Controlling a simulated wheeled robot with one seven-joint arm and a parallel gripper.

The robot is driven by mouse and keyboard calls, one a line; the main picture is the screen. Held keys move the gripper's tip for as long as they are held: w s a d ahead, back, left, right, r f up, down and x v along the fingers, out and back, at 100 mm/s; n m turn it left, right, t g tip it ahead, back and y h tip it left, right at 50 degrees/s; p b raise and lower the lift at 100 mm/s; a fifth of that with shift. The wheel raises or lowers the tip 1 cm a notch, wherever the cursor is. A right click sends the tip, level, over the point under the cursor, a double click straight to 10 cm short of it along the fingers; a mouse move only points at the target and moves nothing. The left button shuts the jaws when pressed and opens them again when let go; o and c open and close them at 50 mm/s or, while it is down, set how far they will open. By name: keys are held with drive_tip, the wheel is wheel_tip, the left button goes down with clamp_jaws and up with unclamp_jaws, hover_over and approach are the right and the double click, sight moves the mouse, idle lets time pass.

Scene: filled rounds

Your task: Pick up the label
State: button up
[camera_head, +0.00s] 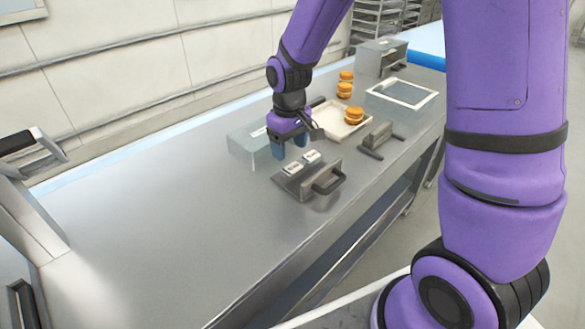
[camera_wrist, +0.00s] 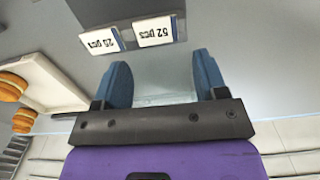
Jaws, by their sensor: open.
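Two small white labels sit side by side on a grey holder (camera_head: 294,187) with a dark handle on the steel table. My gripper (camera_head: 290,150) is above the table, just behind the labels in the head view. Its blue fingers (camera_wrist: 163,68) are apart with nothing held between them. The labels lie beyond the fingertips in the wrist view.
A pale translucent box (camera_head: 245,147) stands behind my gripper. A beige tray (camera_head: 325,128) with round orange-brown filled pieces (camera_head: 354,115) lies to the right. A grey handled tool (camera_head: 377,139) and a white-framed panel (camera_head: 402,93) are farther right. The left table top is clear.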

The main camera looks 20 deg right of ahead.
sight(291, 167)
drive_tip(key=shift+s+d+f, duration=0.1)
drive_tip(key=shift+f, duration=1.15)
drive_tip(key=shift+d+f, duration=0.1)
drive_tip(key=shift+f, duration=1.15)
drive_tip(key=c, duration=0.4)
